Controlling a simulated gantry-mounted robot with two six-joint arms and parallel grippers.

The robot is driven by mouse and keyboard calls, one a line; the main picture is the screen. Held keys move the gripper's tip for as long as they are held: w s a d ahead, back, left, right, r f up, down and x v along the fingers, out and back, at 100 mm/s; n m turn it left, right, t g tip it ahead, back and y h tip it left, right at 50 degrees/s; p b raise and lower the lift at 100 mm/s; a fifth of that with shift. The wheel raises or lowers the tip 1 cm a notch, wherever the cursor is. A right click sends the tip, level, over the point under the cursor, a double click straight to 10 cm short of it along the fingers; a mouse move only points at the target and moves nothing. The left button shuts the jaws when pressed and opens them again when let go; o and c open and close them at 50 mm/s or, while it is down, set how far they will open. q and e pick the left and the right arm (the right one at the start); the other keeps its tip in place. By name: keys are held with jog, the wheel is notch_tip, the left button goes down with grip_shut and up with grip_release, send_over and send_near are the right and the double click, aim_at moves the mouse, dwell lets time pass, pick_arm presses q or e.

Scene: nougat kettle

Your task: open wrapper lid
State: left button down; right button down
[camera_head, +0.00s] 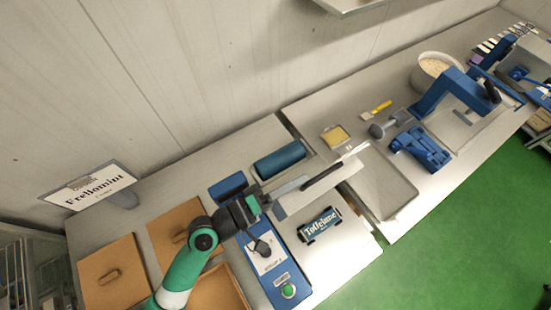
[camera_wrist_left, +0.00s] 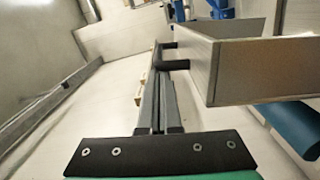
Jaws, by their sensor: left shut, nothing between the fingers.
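The wrapper is a blue machine (camera_head: 299,273) with a pale panel and a green button, at the lower middle of the head view. Its lid (camera_head: 350,172) is a grey metal box shape with a black bar handle (camera_head: 325,177). My left gripper (camera_head: 304,183) is shut and empty, its fingers reaching right alongside the lid near the handle's left end. In the left wrist view, the shut fingers (camera_wrist_left: 158,60) point at the black handle (camera_wrist_left: 168,46), and the lid (camera_wrist_left: 232,70) stands to the right. I cannot tell whether the fingertips touch the handle. My right gripper is out of view.
Brown boards (camera_head: 110,272) lie at left. A grey tray (camera_head: 397,190), blue devices (camera_head: 421,148) and a bowl (camera_head: 438,70) occupy the right table.

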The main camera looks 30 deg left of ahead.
pick_arm(q)
jog(key=shift+s+d+f, duration=0.1)
jog(key=shift+s+d, duration=0.1)
jog(key=shift+d, duration=0.55)
jog(key=shift+a, duration=0.1)
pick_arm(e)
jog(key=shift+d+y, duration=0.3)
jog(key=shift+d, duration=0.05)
pick_arm(q)
jog(key=shift+w+a, duration=0.1)
jog(key=shift+w, duration=0.1)
jog(key=s+a+b, duration=0.1)
jog(key=s+a, duration=0.5)
jog(key=a, duration=0.1)
jog(key=shift+a+r+b, duration=0.2)
jog(key=shift+r+b, duration=0.15)
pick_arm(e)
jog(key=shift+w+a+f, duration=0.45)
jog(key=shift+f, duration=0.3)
